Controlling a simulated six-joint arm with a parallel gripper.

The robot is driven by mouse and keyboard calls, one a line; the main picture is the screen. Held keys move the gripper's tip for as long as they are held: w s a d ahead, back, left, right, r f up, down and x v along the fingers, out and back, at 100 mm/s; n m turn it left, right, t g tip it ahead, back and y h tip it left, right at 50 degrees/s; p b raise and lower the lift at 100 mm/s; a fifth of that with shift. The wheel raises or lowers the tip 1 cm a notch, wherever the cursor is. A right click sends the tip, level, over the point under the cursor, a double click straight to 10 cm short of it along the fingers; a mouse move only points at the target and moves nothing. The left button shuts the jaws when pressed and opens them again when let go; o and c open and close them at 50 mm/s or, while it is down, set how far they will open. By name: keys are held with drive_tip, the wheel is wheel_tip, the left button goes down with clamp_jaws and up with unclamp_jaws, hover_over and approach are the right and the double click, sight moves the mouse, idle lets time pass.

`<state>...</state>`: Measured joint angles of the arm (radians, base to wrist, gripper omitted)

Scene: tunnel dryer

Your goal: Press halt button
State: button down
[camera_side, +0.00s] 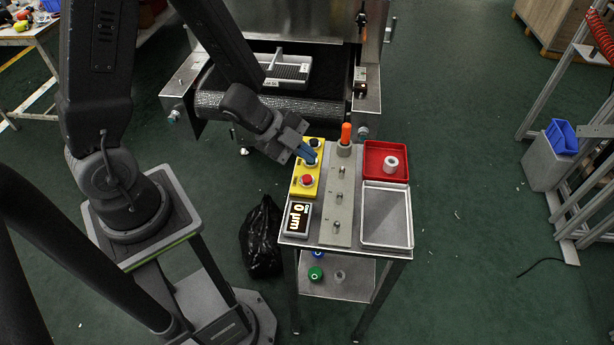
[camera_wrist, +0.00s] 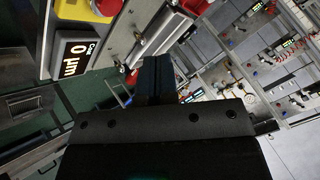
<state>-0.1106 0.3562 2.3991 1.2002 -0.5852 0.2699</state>
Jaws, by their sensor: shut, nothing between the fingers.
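A yellow button box (camera_side: 298,188) stands at the left edge of the small table. Its red button (camera_side: 307,181) is at the near end and is uncovered; a dark button (camera_side: 314,143) is at the far end. My gripper (camera_side: 310,157) is shut and empty, its blue fingers over the box's middle position, beyond the red button. I cannot tell whether they touch the box. In the wrist view, the shut fingers (camera_wrist: 158,76) show at centre, with the red button (camera_wrist: 107,7) and part of the yellow box (camera_wrist: 84,14) at the top edge, apart from them.
A display reading 0 µm (camera_side: 297,218) sits just in front of the box. To the right are a metal plate with pegs (camera_side: 338,205), an orange-topped post (camera_side: 346,133), a red tray (camera_side: 386,149) and a grey tray (camera_side: 386,215). The dryer belt (camera_side: 220,103) lies behind.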

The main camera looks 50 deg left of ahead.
sight(306, 180)
drive_tip(key=shift+f, duration=2.15)
drive_tip(key=shift+f, duration=0.15)
drive_tip(key=shift+f, duration=0.3)
drive_tip(key=shift+f, duration=0.4)
idle(0.9)
drive_tip(key=shift+r, duration=0.85)
drive_tip(key=shift+r, duration=2.5)
